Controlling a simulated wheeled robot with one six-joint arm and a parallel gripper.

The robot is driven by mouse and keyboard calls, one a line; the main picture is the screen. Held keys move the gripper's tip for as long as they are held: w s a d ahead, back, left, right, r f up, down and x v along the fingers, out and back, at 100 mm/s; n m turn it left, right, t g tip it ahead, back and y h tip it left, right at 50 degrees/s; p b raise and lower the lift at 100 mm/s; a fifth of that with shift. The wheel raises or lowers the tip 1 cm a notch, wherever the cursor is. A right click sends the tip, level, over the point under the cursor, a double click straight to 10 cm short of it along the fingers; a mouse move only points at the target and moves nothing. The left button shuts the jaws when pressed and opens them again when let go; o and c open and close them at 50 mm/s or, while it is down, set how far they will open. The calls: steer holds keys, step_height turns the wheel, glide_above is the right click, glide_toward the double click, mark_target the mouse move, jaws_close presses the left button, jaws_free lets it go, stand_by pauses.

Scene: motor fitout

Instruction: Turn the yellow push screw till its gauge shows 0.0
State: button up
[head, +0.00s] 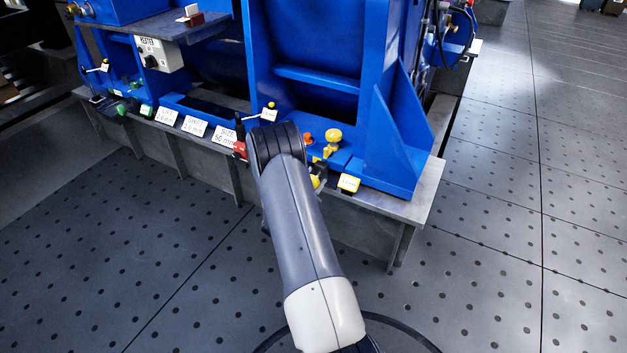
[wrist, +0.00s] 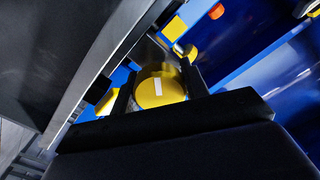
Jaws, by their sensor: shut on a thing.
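The yellow push screw (wrist: 150,98) shows its round yellow head with a white mark in the wrist view. My gripper (wrist: 158,88) is shut on it, one dark finger on each side of the head. In the head view my arm hides most of the screw; a bit of yellow (head: 316,182) shows beside the arm at the bench's front edge. A small yellow box with a pale face (head: 348,184), apparently the gauge, sits just right of it. Its reading is too small to make out.
A yellow knob (head: 333,136) and an orange button (head: 308,138) stand behind the screw on the blue frame (head: 400,130). White label cards (head: 195,126) and a red part (head: 240,150) lie to the left. The perforated floor (head: 480,270) is clear at right.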

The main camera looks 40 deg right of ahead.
steer(key=m, duration=1.3)
steer(key=shift+f+m, duration=0.1)
steer(key=shift+m, duration=0.2)
steer(key=m, duration=0.7)
steer(key=shift+f, duration=0.1)
steer(key=m, duration=0.6)
steer(key=shift+m, duration=0.4)
steer(key=o, duration=1)
steer(key=shift+a, duration=0.1)
steer(key=p+v, duration=0.3)
steer(key=v, duration=0.7)
steer(key=shift+s+a, duration=0.2)
steer(key=shift+a, duration=0.1)
